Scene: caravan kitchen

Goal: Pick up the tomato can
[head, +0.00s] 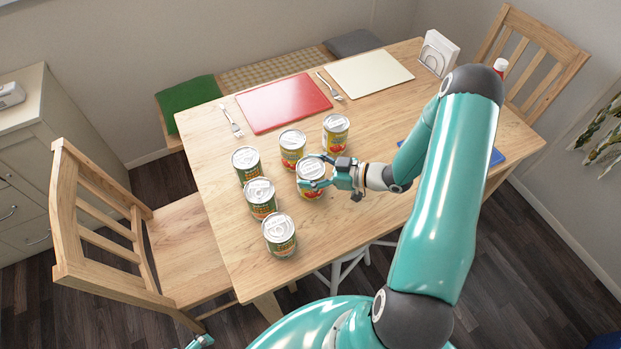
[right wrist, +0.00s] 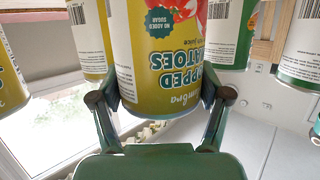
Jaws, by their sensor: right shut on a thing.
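The tomato can (head: 310,172) in my right gripper (head: 322,172) has a yellow label with red tomatoes and stands upright at the table's middle. My right gripper is shut around it from the right. In the right wrist view the same can (right wrist: 168,65) sits between the two fingers (right wrist: 165,100), its label upside down, reading "chopped tomatoes". Two more cans with yellow labels and tomatoes stand behind it, one nearer (head: 292,150) and one farther right (head: 336,134). Whether the held can touches the table I cannot tell.
Several green-labelled cans stand close on the left, including the back one (head: 246,165), the middle one (head: 261,198) and the front one (head: 279,235). A red mat (head: 283,103), a cream mat (head: 367,73), forks and a napkin holder (head: 437,54) lie farther back on the wooden table.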

